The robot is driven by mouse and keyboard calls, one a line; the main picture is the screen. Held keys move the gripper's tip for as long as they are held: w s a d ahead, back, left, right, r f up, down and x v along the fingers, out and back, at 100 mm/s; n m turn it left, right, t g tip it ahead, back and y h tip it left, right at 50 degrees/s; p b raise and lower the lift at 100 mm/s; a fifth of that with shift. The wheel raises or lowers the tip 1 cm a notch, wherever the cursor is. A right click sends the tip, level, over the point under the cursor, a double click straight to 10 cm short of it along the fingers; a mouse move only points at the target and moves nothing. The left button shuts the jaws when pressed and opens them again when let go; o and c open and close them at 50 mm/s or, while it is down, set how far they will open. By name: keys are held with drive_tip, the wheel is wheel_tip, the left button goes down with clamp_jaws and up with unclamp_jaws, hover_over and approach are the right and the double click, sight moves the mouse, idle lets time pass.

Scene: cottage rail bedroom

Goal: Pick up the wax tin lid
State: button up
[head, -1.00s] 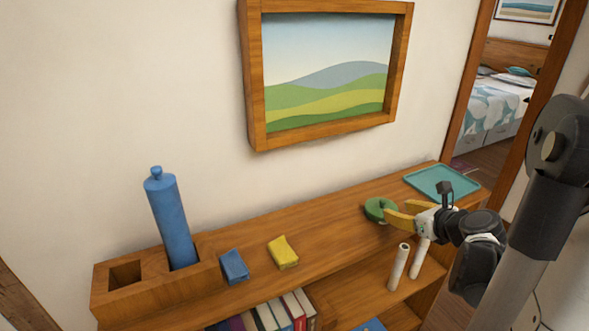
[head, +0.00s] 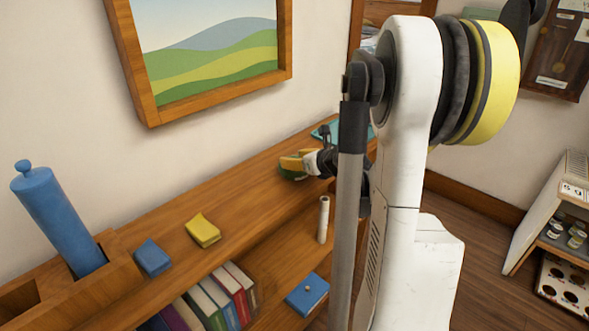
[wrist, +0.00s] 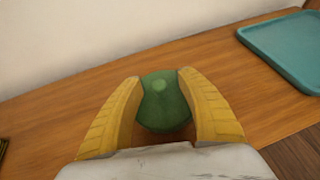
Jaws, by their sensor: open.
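A round green object with a paler spot on top, which looks like the wax tin lid (wrist: 163,100), lies on the wooden shelf top. In the wrist view it sits between the two yellow fingers of my gripper (wrist: 160,78). The fingers are open, one on each side of it, with their tips near its far part. I cannot tell whether either finger touches it. In the head view my gripper (head: 294,162) is low over the far part of the shelf top, and the green lid (head: 290,176) shows only partly beside the fingers.
A teal tray (wrist: 285,50) lies to the right on the shelf top. A yellow block (head: 203,230), a blue block (head: 152,258) and a blue cylinder (head: 58,218) in a wooden holder stand nearer. A pale cylinder (head: 323,219) and a blue box (head: 307,294) are below.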

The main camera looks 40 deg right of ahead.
drive_tip(key=shift+r, duration=0.1)
clamp_jaws()
